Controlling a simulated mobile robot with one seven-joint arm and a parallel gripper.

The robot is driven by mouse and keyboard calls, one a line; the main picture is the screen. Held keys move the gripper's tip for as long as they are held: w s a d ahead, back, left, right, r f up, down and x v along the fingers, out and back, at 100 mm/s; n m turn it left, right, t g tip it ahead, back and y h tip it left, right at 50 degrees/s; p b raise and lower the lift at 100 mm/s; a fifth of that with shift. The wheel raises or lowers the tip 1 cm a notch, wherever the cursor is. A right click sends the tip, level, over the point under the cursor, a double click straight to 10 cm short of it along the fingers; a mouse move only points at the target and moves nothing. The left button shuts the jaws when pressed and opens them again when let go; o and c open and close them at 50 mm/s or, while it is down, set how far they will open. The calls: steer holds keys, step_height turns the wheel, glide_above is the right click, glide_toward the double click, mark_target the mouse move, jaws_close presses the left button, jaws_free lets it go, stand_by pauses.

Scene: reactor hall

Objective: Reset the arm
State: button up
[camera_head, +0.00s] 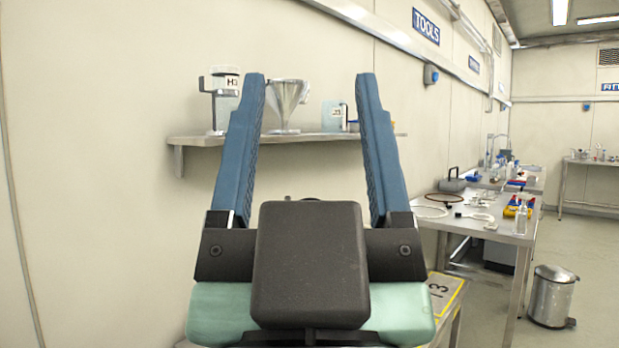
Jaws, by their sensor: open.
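My gripper (309,80) fills the middle of the head camera view. Its two blue fingers point up and stand wide apart, with nothing held between them. The dark palm and a pale green arm part lie below the fingers. Behind the fingers is a wall shelf (205,141), with a metal funnel (287,97) showing in the gap between them. The gripper appears apart from the shelf, though the exact distance cannot be told.
A jug marked H3 (223,105) and a small labelled container (335,116) stand on the shelf. At right, a metal table (505,232) holds tools and hoses. A pedal bin (552,296) stands on the floor. A yellow-edged surface marked 13 (445,292) is low beside my arm.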

step_height(320, 180, up, 22)
steer(key=p, duration=2.1)
steer(key=shift+r+p, duration=0.25)
steer(key=shift+p, duration=0.1)
